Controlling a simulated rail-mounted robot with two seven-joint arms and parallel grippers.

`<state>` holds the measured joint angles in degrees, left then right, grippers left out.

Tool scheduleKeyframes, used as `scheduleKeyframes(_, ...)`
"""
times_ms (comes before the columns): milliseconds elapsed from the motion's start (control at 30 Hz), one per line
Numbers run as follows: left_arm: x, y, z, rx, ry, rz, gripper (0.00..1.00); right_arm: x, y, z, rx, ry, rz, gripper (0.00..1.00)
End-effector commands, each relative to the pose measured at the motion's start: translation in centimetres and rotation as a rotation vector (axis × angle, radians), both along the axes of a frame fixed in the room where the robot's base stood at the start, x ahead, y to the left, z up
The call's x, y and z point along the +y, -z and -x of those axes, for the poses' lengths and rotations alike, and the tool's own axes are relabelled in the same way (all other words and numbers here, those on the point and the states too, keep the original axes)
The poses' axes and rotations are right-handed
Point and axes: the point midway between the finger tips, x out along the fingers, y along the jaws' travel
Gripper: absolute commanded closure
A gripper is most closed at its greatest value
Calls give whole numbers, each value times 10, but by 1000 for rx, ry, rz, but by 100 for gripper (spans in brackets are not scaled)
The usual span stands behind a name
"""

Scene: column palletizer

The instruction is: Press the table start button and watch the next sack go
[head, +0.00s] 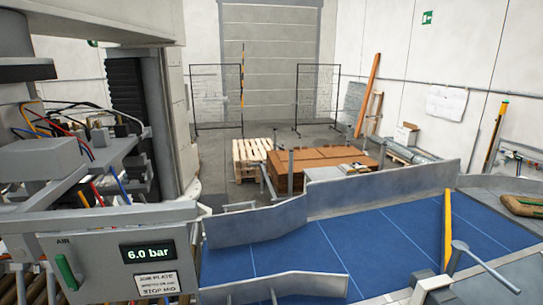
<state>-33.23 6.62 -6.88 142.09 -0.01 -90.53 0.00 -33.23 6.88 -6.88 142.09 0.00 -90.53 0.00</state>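The blue table (300,245) runs across the lower middle between grey side walls. A brown sack (522,204) with a green mark lies at the far right edge, cut off by the picture edge. A yellow bar (447,228) stands across the blue table, to the left of the sack. I cannot make out a start button in this view. Neither of my grippers is in view.
A grey air panel (105,262) at lower left has a green handle (67,272) and a display (148,252) reading 6.0 bar. Wiring and machinery rise above it. Wooden pallets (251,152) and brown stacked goods (308,163) stand behind the table. Mesh fences stand farther back.

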Motion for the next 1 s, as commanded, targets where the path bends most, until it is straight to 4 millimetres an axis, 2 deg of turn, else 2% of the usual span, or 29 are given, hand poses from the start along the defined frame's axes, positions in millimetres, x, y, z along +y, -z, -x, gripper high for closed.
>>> scheduleKeyframes(100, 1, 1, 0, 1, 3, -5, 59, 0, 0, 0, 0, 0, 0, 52)
scheduleKeyframes(533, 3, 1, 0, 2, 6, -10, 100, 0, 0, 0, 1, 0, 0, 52)
scheduleKeyframes(1000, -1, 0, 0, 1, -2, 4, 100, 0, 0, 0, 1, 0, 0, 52)
